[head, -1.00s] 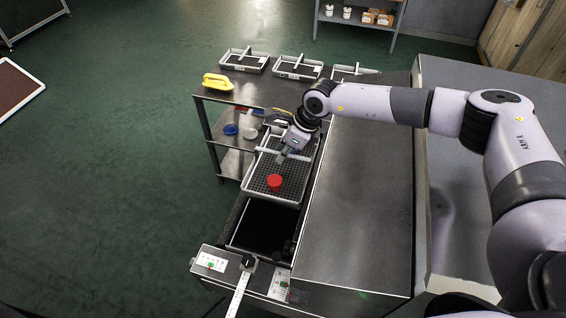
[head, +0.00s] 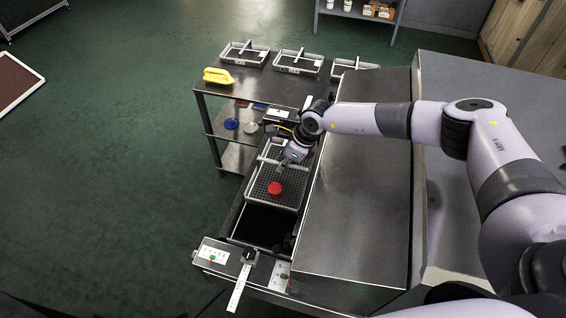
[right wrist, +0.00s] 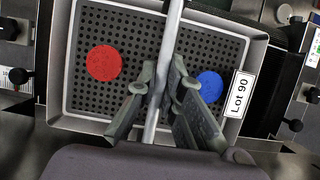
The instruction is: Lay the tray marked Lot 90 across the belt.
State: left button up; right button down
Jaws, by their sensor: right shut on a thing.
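The tray is over the black belt (head: 264,228), between the side walls. I cannot tell whether it touches the belt. My left gripper is out of view.
A steel housing (head: 350,210) stands right of the belt. A slide scale (head: 239,287) and knobs sit at the near end. Behind, a steel table (head: 270,88) holds more trays (head: 297,62) and a yellow object (head: 218,76). Green floor lies open at left.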

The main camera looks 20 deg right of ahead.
jog(key=shift+f, duration=0.4)
jog(key=c, duration=1.7)
grip_release()
jog(key=shift+r+p, duration=0.35)
jog(key=shift+r, duration=0.35)
jog(key=shift+d+r, duration=0.2)
jog(key=shift+r, duration=0.05)
jog(key=b+v, duration=0.4)
jog(key=v, duration=0.7)
jog(key=shift+r+b, duration=0.2)
jog(key=shift+b, duration=0.1)
jog(key=shift+s, duration=0.1)
